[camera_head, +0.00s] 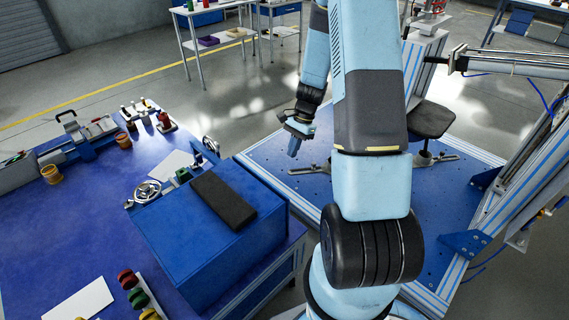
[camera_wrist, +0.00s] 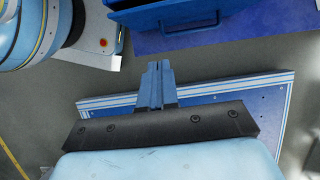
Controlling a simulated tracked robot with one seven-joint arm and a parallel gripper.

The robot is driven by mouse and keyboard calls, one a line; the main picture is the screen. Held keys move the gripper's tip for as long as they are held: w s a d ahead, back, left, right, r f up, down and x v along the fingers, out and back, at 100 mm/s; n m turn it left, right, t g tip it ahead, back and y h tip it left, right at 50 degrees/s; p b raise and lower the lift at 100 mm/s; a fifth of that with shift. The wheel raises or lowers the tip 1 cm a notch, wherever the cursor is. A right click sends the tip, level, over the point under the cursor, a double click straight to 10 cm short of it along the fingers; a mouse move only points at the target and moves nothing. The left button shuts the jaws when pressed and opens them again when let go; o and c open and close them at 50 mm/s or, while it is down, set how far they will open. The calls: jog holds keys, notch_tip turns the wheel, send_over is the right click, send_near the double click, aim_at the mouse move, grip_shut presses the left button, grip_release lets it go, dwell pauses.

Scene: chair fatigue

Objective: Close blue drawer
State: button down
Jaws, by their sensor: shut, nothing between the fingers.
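A blue cabinet (camera_head: 205,235) stands on the blue workbench, with a dark flat pad on its top. In the wrist view a blue drawer (camera_wrist: 180,14) shows at the top edge, with a handle bar along its front. Part of its inside seems to show, but the frame cuts it off, so how far it is out is unclear. My gripper (camera_head: 294,147) hangs to the right of the cabinet, apart from it, fingers pointing down. In the wrist view my gripper (camera_wrist: 155,66) has its two blue fingers together, empty, and does not touch the drawer.
A blue platform (camera_head: 270,160) with a metal frame and a dark chair seat (camera_head: 431,118) lies to the right. The workbench (camera_head: 85,215) holds a vise, a handwheel, small tools and coloured spools. Grey floor lies beyond, with white tables at the back.

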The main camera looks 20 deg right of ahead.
jog(key=s+a+f, duration=0.3)
jog(key=a+f, duration=0.4)
jog(key=f, duration=0.1)
jog(key=shift+f, duration=0.25)
